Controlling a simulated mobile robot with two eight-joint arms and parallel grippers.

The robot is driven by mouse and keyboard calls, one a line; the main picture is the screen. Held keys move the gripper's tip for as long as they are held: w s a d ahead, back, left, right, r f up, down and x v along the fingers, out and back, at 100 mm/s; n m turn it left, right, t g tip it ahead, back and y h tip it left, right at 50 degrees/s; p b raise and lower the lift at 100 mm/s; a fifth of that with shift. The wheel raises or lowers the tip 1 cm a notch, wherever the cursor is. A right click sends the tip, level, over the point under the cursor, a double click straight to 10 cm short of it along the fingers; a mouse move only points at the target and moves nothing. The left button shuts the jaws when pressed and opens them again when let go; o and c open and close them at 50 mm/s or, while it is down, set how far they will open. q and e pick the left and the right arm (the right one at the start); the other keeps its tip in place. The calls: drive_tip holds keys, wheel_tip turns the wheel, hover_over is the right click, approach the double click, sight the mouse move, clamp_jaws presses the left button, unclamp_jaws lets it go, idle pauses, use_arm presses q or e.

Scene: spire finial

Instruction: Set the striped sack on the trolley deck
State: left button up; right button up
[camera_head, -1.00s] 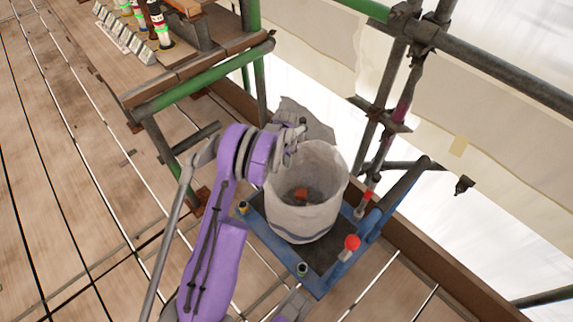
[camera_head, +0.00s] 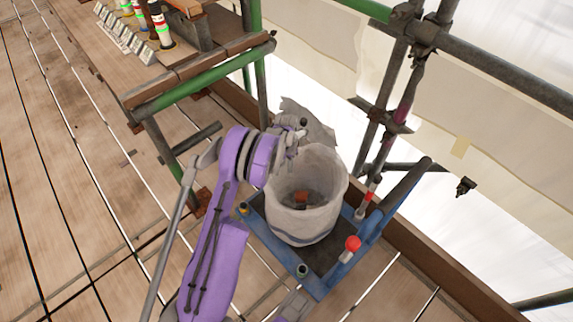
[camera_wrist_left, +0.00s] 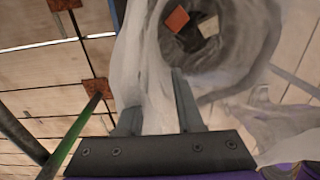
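The striped sack (camera_head: 306,205) is an open pale bag with a blue-grey band near its bottom. It stands upright over the dark trolley deck (camera_head: 257,225), within the blue frame; I cannot tell whether its full weight rests there. My left gripper (camera_head: 300,137) is at the sack's upper far-left rim. In the left wrist view, the gripper (camera_wrist_left: 157,100) has the pale cloth of the sack (camera_wrist_left: 150,65) between its fingers and appears closed on it. Brick-like pieces show inside the sack.
Plank floor (camera_head: 70,200) is open at left.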

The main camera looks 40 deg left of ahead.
use_arm(q)
wheel_tip(320, 180, up, 12)
drive_tip(key=shift+r+p, duration=0.1)
drive_tip(key=shift+p, duration=0.85)
drive_tip(key=s+d+r+m+t, duration=0.1)
drive_tip(key=s+d+r+m, duration=0.4)
drive_tip(key=d+r+m, duration=0.3)
drive_tip(key=s+d+r+m+t, duration=0.1)
drive_tip(key=s+d+r+m, duration=0.4)
drive_tip(key=d+m, duration=0.45)
drive_tip(key=s+d+m+t, duration=0.1)
drive_tip(key=s+d+m, duration=0.4)
drive_tip(key=s+m, duration=0.3)
drive_tip(key=s+d+m+t, duration=0.1)
drive_tip(key=s+d+m, duration=0.4)
drive_tip(key=s+m, duration=0.2)
drive_tip(key=shift+s+d+r+m+t, duration=0.3)
drive_tip(key=shift+s+r+m, duration=0.1)
drive_tip(key=shift+m, duration=0.85)
